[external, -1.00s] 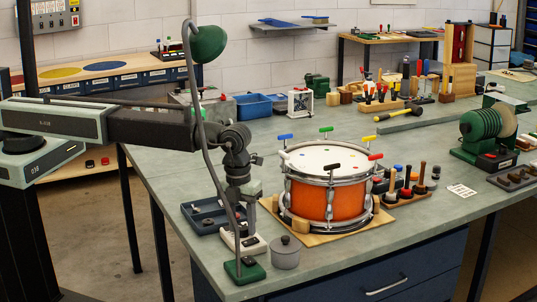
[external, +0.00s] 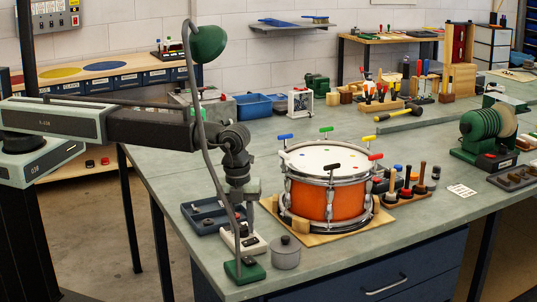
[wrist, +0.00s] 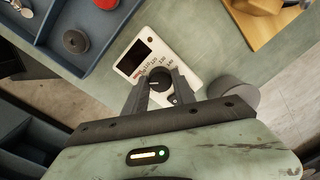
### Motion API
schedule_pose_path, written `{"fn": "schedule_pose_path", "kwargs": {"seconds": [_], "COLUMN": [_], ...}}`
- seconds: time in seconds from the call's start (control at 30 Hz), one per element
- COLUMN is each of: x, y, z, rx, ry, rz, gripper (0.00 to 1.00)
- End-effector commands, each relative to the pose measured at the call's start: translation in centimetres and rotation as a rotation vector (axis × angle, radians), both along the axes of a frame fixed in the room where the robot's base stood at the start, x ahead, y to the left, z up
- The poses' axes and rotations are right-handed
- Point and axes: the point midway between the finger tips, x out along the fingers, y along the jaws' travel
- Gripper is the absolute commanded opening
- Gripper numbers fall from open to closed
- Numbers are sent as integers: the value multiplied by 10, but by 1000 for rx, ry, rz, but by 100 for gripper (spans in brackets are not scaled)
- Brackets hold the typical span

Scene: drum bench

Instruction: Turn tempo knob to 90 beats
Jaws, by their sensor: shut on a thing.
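The tempo box is a small white metronome (wrist: 137,43) with a dark screen, on the bench at the drum's left; it also shows in the external view (external: 255,245). Its black tempo knob (wrist: 159,78) has a light pointer line and printed numbers around its far side. My gripper (wrist: 162,88) points down over the box, its two fingers shut on the knob from both sides. In the external view my gripper is partly hidden behind the lamp stem.
A blue tray (external: 205,226) lies left of the box. A grey lidded pot (external: 286,254) stands close at its right. The green lamp base (external: 245,271) is in front. The orange drum (external: 325,199) on its wooden board stands to the right.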

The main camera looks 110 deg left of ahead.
Motion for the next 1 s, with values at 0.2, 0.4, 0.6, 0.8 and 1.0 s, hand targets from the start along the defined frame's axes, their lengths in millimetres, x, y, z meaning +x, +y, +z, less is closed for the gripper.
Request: {"fn": "schedule_pose_path", "kwargs": {"seconds": [0.2,0.4,0.6,0.8,1.0], "x": [0,0,0,0,0], "y": [0,0,0,0,0], "z": [0,0,0,0,0], "rx": [1,1,1,0,0], "ry": [-2,-2,-2,-2,-1], "rz": [118,181,202,203,202], "gripper": [0,0,0,0,41]}}
